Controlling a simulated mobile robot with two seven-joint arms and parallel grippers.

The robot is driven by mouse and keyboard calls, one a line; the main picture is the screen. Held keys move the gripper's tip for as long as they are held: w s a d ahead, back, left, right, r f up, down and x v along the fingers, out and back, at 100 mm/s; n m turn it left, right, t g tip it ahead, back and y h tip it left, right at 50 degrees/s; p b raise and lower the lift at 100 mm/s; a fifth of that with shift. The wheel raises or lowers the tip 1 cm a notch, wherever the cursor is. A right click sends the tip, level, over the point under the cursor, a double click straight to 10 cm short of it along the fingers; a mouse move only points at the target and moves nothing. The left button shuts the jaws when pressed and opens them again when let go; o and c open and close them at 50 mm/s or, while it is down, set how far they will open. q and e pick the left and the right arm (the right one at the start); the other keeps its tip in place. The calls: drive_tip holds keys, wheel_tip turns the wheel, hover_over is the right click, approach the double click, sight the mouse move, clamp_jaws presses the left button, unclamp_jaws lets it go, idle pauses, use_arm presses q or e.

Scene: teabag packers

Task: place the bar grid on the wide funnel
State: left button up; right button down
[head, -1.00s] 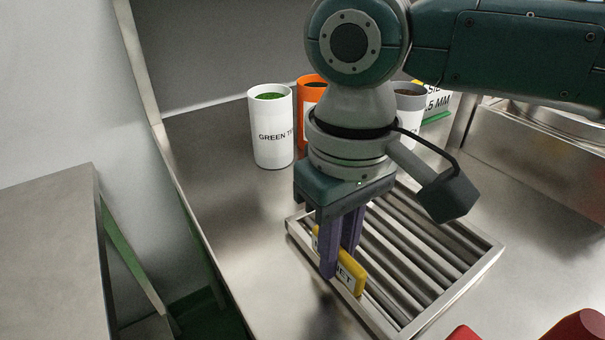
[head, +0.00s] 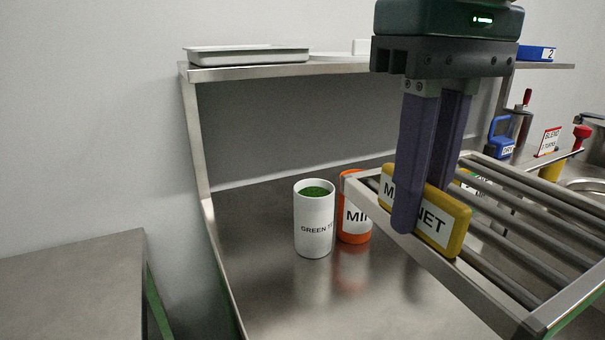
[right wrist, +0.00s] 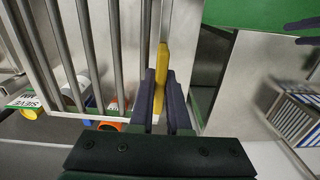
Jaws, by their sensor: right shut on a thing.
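The bar grid (head: 575,303) is a steel frame with parallel bars and a yellow handle (head: 448,222) whose label is partly covered. My right gripper (head: 428,207) points down and is shut on that handle, holding the grid raised above the steel worktop. In the right wrist view the gripper fingers (right wrist: 161,98) straddle the yellow handle (right wrist: 163,62), with the grid's bars (right wrist: 88,50) to the left. A round metal rim at the right edge (head: 592,184) may be the wide funnel, but it is mostly cut off.
A white green-tea canister (head: 314,225) and an orange canister (head: 354,222) stand on the worktop (head: 290,290) behind and left of the grid. A shelf (head: 250,70) with a tray (head: 245,56) runs above. A blue-handled item (head: 501,135) and a red-topped one (head: 581,135) stand back right.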

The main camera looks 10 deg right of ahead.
drive_tip(key=s+d+r+m+p, duration=0.1)
drive_tip(key=d+r+m+p, duration=0.15)
drive_tip(key=r+p, duration=0.35)
drive_tip(key=s+d+r+m+p, duration=0.1)
drive_tip(key=d+r+p, duration=0.25)
drive_tip(key=r, duration=0.55)
drive_tip(key=s+r+p, duration=0.3)
drive_tip(key=r+p, duration=1.4)
drive_tip(key=p, duration=0.1)
drive_tip(key=s+r+p, duration=0.3)
drive_tip(key=r+p, duration=1.4)
drive_tip(key=p, duration=0.1)
drive_tip(key=shift+s, duration=0.1)
